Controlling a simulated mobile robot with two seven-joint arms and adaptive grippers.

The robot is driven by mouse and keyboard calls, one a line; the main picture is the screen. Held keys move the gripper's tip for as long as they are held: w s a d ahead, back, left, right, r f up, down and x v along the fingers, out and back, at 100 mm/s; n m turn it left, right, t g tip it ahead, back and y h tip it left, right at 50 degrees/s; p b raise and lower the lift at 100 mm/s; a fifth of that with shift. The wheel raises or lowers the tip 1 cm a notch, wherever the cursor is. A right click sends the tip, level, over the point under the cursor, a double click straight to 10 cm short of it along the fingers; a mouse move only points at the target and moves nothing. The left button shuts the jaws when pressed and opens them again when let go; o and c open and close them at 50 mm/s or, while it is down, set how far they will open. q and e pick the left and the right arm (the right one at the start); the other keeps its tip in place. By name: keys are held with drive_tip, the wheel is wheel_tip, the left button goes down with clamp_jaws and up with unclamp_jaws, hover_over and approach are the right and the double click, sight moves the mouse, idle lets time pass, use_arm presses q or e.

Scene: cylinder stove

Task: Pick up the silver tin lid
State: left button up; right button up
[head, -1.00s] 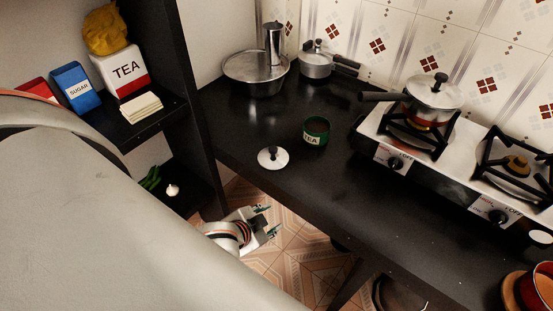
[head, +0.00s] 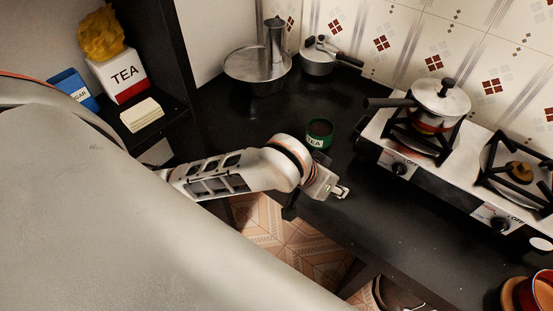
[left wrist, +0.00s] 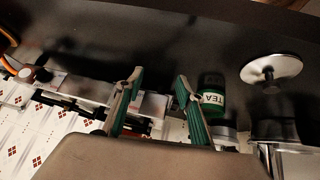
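The silver tin lid (left wrist: 271,71) with its dark knob lies on the black counter at the right of the left wrist view. In the head view my left arm hides it. The green TEA tin (head: 319,134) stands open on the counter just behind my gripper, and it also shows in the left wrist view (left wrist: 213,98). My left gripper (head: 341,191) is over the counter's front part, right of the lid's place. Its two green-lined fingers (left wrist: 160,78) are apart with nothing between them. My right gripper is in neither view.
The stove (head: 377,151) with a pot (head: 438,99) stands on the right. A big lidded pan (head: 256,68) and a small pot (head: 318,61) are at the back. A shelf with a white TEA box (head: 120,75) is on the left.

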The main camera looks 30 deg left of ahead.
use_arm(q)
drive_tip(key=w+a+r+n+g+y, duration=0.1)
drive_tip(key=w+a+n+g+y, duration=0.15)
drive_tip(key=a+n+y, duration=1)
drive_tip(key=a+f+h, duration=0.2)
drive_tip(key=w+a+f+m+h, duration=0.1)
drive_tip(key=a+f+h, duration=0.1)
drive_tip(key=w+a+f+m+g+h, duration=0.1)
drive_tip(key=a+f+h, duration=0.1)
drive_tip(key=h, duration=0.1)
drive_tip(key=shift+w+a+f+m, duration=0.1)
drive_tip(key=shift+a+f+m, duration=0.15)
drive_tip(key=shift+a+f, duration=0.15)
clamp_jaws()
